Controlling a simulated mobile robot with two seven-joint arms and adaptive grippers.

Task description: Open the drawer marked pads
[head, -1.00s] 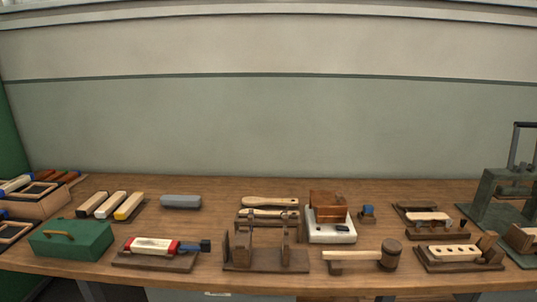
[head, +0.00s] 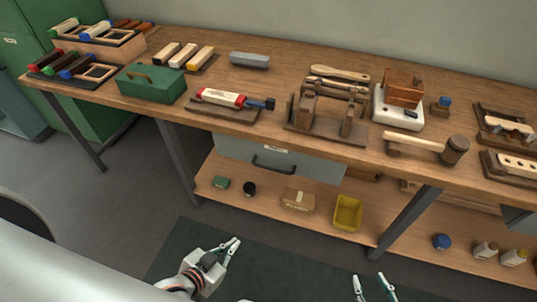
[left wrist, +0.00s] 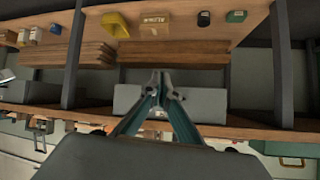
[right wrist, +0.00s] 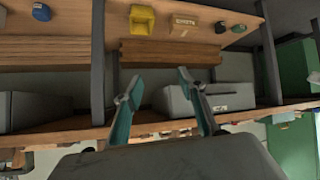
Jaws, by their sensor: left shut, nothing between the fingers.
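A grey drawer (head: 235,151) hangs under the workbench top. It has a dark bar handle (head: 273,166) and a small pale label (head: 275,149) whose lettering is too small to read surely. The drawer looks shut. It also shows in the left wrist view (left wrist: 208,103) and the right wrist view (right wrist: 235,96). My left gripper (head: 231,247) is shut and empty, in front of and below the drawer, apart from it. My right gripper (head: 374,287) is open and empty, lower and to the right of the drawer.
The workbench top (head: 270,92) carries tools, a green box (head: 150,85) and a mallet (head: 428,145). A lower shelf (head: 325,212) holds a yellow bin (head: 347,213) and a cardboard box (head: 298,201). Bench legs (head: 405,222) flank the drawer. Another grey drawer (right wrist: 35,110) stands further along.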

